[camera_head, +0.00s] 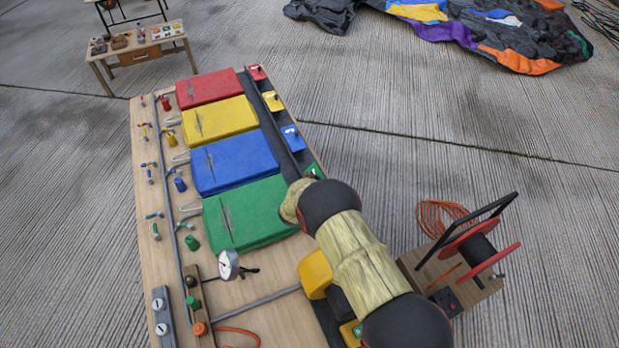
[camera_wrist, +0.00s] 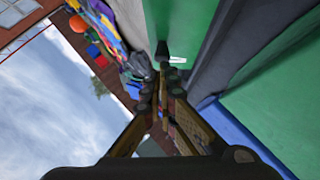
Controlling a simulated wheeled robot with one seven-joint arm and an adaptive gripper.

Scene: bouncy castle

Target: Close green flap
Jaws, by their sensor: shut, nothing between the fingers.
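The green flap (camera_head: 312,170) is a small green panel at the near end of a row of coloured flaps. My arm covers part of it in the head view. In the wrist view a green panel (camera_wrist: 185,22) with a dark knob (camera_wrist: 162,50) and a white mark stands just beyond the fingertips; it looks like this flap. My gripper (camera_wrist: 163,82) is shut and empty, with its fingertips close to the knob. I cannot tell whether they touch. In the head view my gripper is hidden behind my arm. How far the flap is open is unclear.
A wooden board carries red (camera_head: 208,88), yellow (camera_head: 219,120), blue (camera_head: 234,162) and green (camera_head: 248,212) pads beside a dark channel. Red (camera_head: 257,73), yellow (camera_head: 272,101) and blue (camera_head: 292,137) flaps line its right edge. A gauge (camera_head: 228,265) and a reel (camera_head: 473,248) stand nearby.

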